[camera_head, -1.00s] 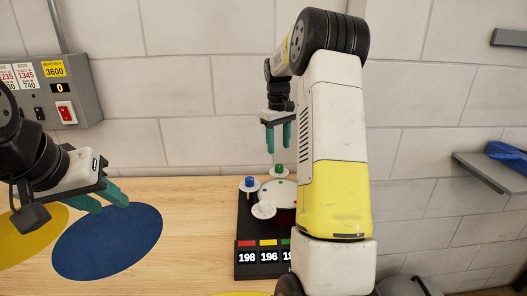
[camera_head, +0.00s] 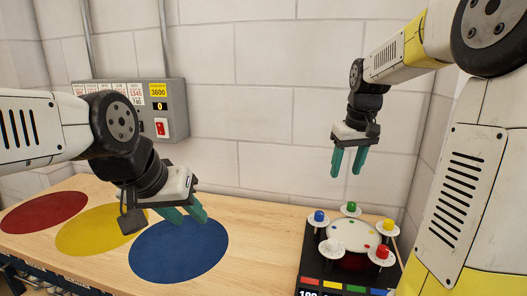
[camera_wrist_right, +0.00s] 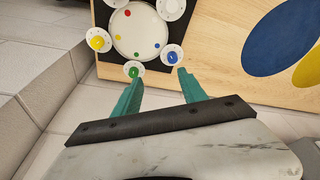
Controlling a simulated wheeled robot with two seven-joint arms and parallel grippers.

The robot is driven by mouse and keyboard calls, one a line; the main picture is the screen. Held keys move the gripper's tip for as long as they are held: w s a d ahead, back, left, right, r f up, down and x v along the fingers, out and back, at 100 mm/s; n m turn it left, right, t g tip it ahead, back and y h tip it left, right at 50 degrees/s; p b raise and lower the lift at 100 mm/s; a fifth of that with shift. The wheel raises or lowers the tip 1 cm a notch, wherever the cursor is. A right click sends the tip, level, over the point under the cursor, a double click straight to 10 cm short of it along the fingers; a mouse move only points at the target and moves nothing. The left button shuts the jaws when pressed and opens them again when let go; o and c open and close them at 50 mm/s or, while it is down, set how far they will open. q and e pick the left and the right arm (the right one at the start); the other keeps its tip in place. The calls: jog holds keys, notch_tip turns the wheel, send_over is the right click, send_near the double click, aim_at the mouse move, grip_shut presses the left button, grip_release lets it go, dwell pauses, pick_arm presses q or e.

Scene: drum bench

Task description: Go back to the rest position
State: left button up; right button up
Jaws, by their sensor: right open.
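My left gripper (camera_head: 188,216) hangs low over the blue mat on the left part of the bench. Its teal fingers stand somewhat apart with nothing seen between them; how far they are open is hard to tell. My right gripper (camera_head: 348,165) hangs in the air above and behind the drum device (camera_head: 352,235), fingers apart and empty. In the right wrist view its open fingers (camera_wrist_right: 158,88) point toward the device's edge, near a green knob (camera_wrist_right: 134,71) and a blue knob (camera_wrist_right: 172,57), with no contact that I can make out.
The wooden bench (camera_head: 265,225) carries a red mat (camera_head: 42,212), a yellow mat (camera_head: 90,232) and a blue mat (camera_head: 178,255). A control box (camera_head: 175,100) with a red switch is on the wall. The device has a yellow knob (camera_head: 388,225) and a red knob (camera_head: 382,251). Bench between blue mat and device is clear.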

jog(key=s+a+m+t+y, duration=0.1)
jog(key=s+a, duration=0.3)
jog(key=s, duration=0.6)
jog(key=s+a+t, duration=0.2)
jog(key=s+a, duration=0.2)
jog(key=s, duration=0.6)
jog(key=shift+s+a+f+m+t+y, duration=0.2)
jog(key=shift+m+t+y, duration=0.1)
jog(key=shift+m+y, duration=0.1)
